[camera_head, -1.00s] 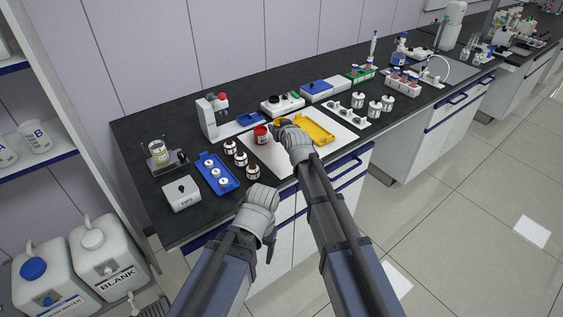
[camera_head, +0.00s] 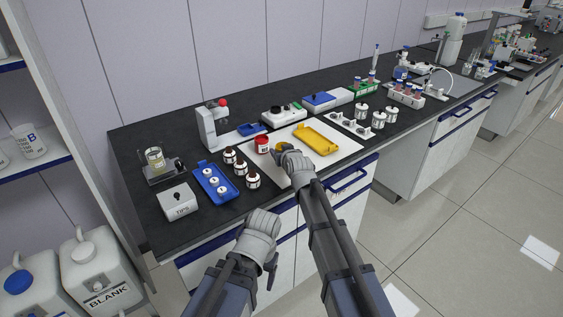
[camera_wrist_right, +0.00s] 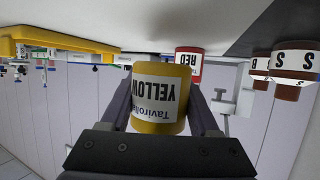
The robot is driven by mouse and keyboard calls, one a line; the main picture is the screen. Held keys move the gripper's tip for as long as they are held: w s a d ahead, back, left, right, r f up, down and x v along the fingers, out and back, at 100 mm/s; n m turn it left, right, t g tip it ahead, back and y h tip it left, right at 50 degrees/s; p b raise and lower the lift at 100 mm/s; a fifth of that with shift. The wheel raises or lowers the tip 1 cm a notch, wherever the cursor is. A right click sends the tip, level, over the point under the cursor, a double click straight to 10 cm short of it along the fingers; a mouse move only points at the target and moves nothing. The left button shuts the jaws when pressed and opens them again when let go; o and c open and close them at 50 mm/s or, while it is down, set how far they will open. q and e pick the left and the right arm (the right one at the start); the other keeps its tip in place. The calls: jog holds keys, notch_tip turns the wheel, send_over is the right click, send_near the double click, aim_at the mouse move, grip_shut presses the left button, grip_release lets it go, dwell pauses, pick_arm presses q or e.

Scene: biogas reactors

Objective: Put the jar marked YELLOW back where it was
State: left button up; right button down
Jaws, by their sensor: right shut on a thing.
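The jar marked YELLOW (camera_wrist_right: 160,97) is between the fingers of my right gripper (camera_wrist_right: 160,112), its label upside down in the right wrist view. In the head view, the right gripper (camera_head: 287,152) is over the white mat (camera_head: 348,149) and shut on this jar (camera_head: 281,147), of which only a small part shows. I cannot tell whether the jar touches the mat. The jar marked RED (camera_head: 262,144) stands just left of it; it also shows in the right wrist view (camera_wrist_right: 188,66). My left gripper (camera_head: 260,228) is low in front of the bench; its fingers do not show clearly.
A yellow tray (camera_head: 316,139) lies on the mat to the right of the jars. Several brown bottles (camera_head: 241,168) and a blue rack (camera_head: 214,183) stand to the left. White-capped jars (camera_head: 378,119) stand to the right. The mat's front part is clear.

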jog(key=shift+f+b, duration=1.15)
jog(key=shift+f, duration=0.4)
jog(key=shift+f, duration=0.1)
jog(key=shift+f, duration=0.15)
jog(key=shift+c, duration=0.6)
grip_release()
jog(key=shift+r, duration=0.2)
jog(key=shift+r, duration=0.15)
jog(key=p+v, duration=0.4)
jog(key=v, duration=0.8)
jog(key=shift+p, duration=0.3)
